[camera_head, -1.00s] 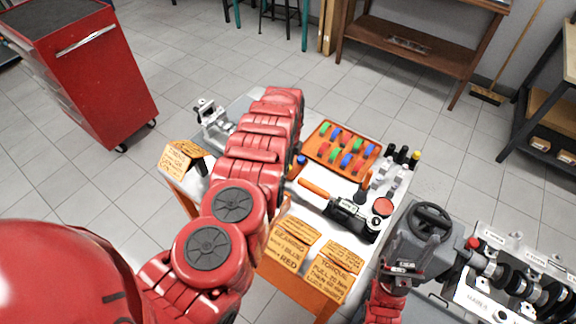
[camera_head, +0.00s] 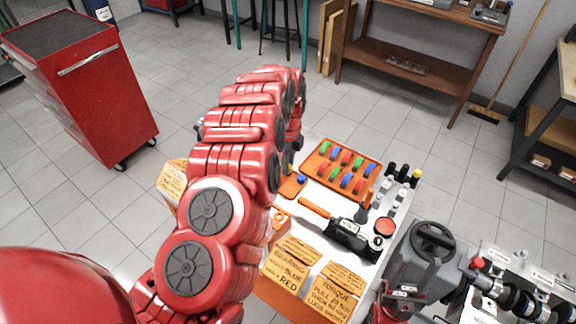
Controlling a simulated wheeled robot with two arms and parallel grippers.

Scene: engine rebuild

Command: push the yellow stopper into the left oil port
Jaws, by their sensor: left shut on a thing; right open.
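My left arm rises from the lower left and bends over the table's left side. It hides most of my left gripper (camera_head: 288,160); only a dark sliver shows beside the arm, above a small orange tray (camera_head: 291,188). The gripper is shut, and a bit of the yellow stopper (camera_head: 290,169) shows just under it. A blue stopper (camera_head: 301,179) stands in the tray. I cannot make out the left oil port; the engine block (camera_head: 520,272) is partly cut off at right.
An orange rack (camera_head: 318,174) of coloured pieces stands on the table. A black tool with an orange handle (camera_head: 314,208), several small bottles and orange note cards (camera_head: 288,262) crowd the top. A red cabinet (camera_head: 90,90) stands on the floor at left.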

